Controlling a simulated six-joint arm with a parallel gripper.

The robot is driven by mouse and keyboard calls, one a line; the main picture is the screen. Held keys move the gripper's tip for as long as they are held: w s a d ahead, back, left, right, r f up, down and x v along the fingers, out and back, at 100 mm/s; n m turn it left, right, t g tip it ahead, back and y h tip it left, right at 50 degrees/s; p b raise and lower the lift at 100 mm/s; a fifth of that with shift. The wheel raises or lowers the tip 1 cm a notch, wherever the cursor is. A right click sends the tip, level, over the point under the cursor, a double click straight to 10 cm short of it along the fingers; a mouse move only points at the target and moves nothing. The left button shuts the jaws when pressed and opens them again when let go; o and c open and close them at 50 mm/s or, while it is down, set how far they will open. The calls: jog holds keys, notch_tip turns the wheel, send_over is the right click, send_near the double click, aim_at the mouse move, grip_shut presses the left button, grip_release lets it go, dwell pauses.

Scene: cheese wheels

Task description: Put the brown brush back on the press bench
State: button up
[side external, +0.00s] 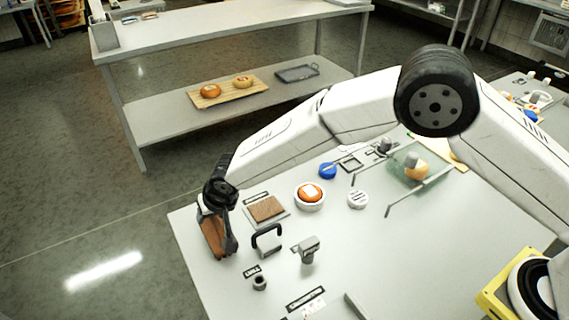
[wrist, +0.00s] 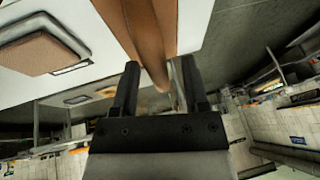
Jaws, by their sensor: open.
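The brown brush (side external: 210,236) is at the left edge of the white-topped press bench (side external: 205,290), partly hidden by my gripper (side external: 222,232). From this view I cannot tell whether it touches the bench. In the wrist view the long brown brush (wrist: 150,35) runs down from the top edge to between the two dark fingers of my gripper (wrist: 158,85). The fingers are open, one on each side of the brush. Contact between fingers and brush cannot be made out.
A brown square block on a grey plate (side external: 285,219), a black-handled item (side external: 267,240), a grey tool (side external: 309,248) and an orange round in a white dish (side external: 310,204) stand near my gripper. Open floor (side external: 80,220) lies left of the bench; a shelved table (side external: 230,33) stands behind.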

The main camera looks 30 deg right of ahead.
jog(key=v, duration=1.1)
jog(key=shift+s+r, duration=0.2)
jog(key=shift+r, duration=0.05)
jog(key=shift+d, duration=0.15)
jog(key=s+d+h, duration=0.1)
jog(key=s+d, duration=0.1)
jog(key=d, duration=0.8)
jog(key=s+d, duration=0.2)
jog(key=d, duration=0.8)
jog(key=s+d+g+h, duration=0.1)
jog(key=s+d, duration=1.2)
jog(key=s, duration=0.1)
jog(key=shift+d+f+g, duration=0.35)
jog(key=shift+f+g, duration=0.05)
jog(key=shift+f, duration=0.05)
